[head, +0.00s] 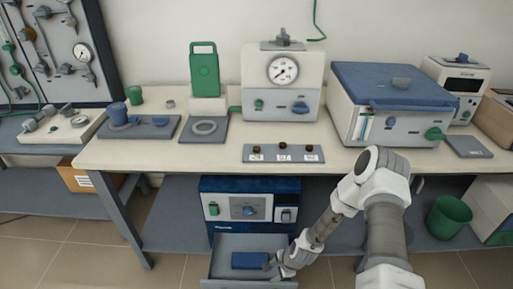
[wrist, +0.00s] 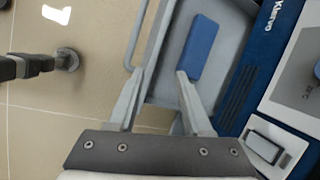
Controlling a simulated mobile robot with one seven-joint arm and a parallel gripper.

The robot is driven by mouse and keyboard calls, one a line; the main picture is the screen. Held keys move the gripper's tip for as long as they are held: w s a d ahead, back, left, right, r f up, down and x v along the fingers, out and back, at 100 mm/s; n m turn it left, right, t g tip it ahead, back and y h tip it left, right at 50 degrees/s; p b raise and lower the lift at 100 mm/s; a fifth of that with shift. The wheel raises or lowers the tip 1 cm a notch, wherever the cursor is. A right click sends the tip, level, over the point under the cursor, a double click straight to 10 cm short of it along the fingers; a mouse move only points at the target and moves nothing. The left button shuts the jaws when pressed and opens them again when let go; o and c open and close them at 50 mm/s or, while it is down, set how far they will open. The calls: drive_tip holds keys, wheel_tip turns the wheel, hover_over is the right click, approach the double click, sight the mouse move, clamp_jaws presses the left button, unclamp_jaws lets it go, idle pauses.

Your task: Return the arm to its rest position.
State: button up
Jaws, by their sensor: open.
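My gripper (head: 279,266) is low at the right side of an open grey drawer (head: 225,243) below the workbench. In the wrist view my gripper (wrist: 157,80) shows its two fingers spread apart, with nothing between the tips. A blue block (head: 250,260) lies inside the drawer; it also shows in the wrist view (wrist: 201,48), just beyond the right fingertip. I cannot tell whether that finger touches it. My arm reaches down from the right in the head view.
The blue furnace (head: 251,205) stands behind the drawer under the bench (head: 225,155). A bench leg (head: 122,220) stands at left and a green bin (head: 447,217) at right. On the bench are a gauge unit (head: 283,85), a blue-lidded box (head: 392,95) and a labelled strip (head: 284,153).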

drive_tip(key=w+d+r+n+h, duration=0.1)
drive_tip(key=d+r+n, duration=0.15)
drive_tip(key=r, duration=0.75)
drive_tip(key=w+d+r+n+t+h, duration=0.1)
drive_tip(key=w+d+r+n, duration=0.15)
drive_tip(key=r, duration=0.85)
drive_tip(key=w+d+r+n+h, duration=0.1)
drive_tip(key=d+r+n, duration=0.15)
drive_tip(key=r, duration=0.75)
drive_tip(key=s+r+n+t, duration=0.2)
drive_tip(key=s+r+n, duration=0.6)
drive_tip(key=s+r, duration=1.5)
wheel_tip(320, 180, up, 15)
drive_tip(key=p, duration=1.4)
drive_tip(key=shift+w+d+h, duration=0.3)
drive_tip(key=shift+w+h, duration=0.05)
drive_tip(key=shift+h, duration=0.05)
drive_tip(key=shift+a+f, duration=0.15)
